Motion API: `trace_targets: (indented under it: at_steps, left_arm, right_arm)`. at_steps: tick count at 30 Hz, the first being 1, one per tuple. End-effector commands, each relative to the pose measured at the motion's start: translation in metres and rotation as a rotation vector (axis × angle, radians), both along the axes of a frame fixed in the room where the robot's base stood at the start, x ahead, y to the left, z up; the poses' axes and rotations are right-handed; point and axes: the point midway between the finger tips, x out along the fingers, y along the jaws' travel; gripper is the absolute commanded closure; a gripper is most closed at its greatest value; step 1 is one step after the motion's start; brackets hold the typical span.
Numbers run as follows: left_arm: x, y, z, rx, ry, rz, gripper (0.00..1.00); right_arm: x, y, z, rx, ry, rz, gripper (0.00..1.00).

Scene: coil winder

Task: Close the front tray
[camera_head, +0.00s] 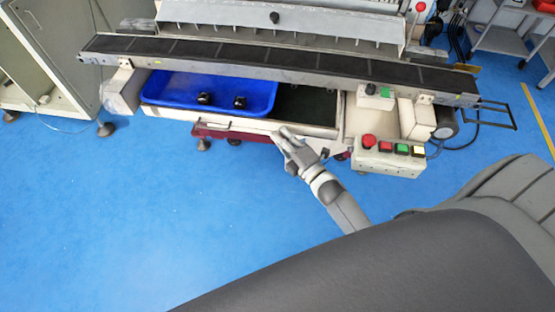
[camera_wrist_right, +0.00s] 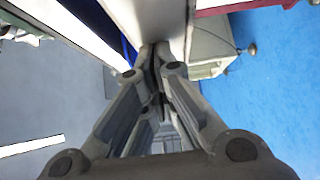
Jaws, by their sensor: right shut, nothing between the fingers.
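The front tray (camera_head: 235,124) is a long, pale, shallow drawer standing out below the dark conveyor of the machine. A blue bin (camera_head: 180,91) sits in its left part; the right part shows a dark floor. My right gripper (camera_head: 284,136) is shut and empty at the right part of the tray's front wall. In the right wrist view my right gripper (camera_wrist_right: 155,50) has its fingertips together right by the pale tray wall (camera_wrist_right: 172,22); I cannot tell if they touch it. A sliver of the blue bin (camera_wrist_right: 117,30) shows there too. My left gripper is not in view.
Two dark parts lie in the bin. A dark red bar (camera_head: 228,134) runs below the tray. A control box (camera_head: 388,156) with coloured buttons stands just right of the tray. A pale cabinet (camera_head: 50,60) is at the left. The blue floor in front is clear.

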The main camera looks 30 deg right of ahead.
Motion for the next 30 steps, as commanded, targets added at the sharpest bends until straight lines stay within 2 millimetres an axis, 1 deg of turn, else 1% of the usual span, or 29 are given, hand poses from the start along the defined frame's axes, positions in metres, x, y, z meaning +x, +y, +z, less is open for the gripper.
trace_targets:
  at_steps: [1,6,12,18,30]
  left_arm:
    - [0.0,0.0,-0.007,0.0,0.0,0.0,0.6]
    - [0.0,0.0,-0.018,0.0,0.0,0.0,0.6]
    - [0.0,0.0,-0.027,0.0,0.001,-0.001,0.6]
    - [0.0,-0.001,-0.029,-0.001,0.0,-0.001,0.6]
    - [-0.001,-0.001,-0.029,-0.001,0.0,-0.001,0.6]
  right_arm:
    - [0.011,-0.008,-0.002,-0.005,-0.005,0.0,1.0]
    - [0.037,-0.027,-0.002,-0.003,-0.004,0.0,1.0]
    - [0.058,-0.042,-0.001,-0.002,-0.001,-0.001,1.0]
    - [0.066,-0.048,-0.001,0.0,0.001,-0.001,1.0]
    - [0.068,-0.051,0.002,-0.001,-0.002,-0.005,1.0]
